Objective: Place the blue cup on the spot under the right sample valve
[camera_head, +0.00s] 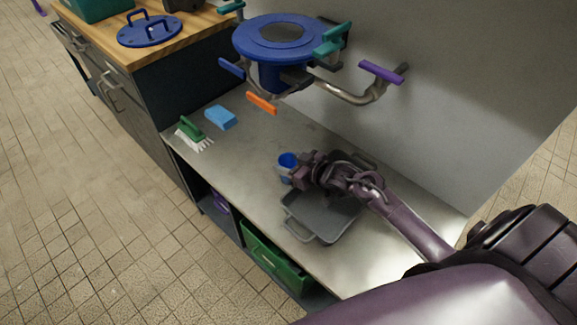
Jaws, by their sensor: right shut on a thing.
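The blue cup (287,160) is at the middle of the metal bench, at the left edge of a grey tray. It looks upright, with its open top showing. My right gripper (295,176) comes in from the right and is shut on the cup, hiding part of its side. Whether the cup's base touches the bench I cannot tell. Above and behind, a bent pipe with a purple handle (381,72) sticks out at the right of the blue vessel. No marked spot can be made out under it. My left gripper is not in view.
The grey tray (322,222) lies partly under my right arm. A blue sponge (221,117) and a green brush (192,131) lie at the bench's left. The blue vessel (268,45) and an orange handle (262,102) overhang the bench. Bare metal (245,150) lies left of the cup.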

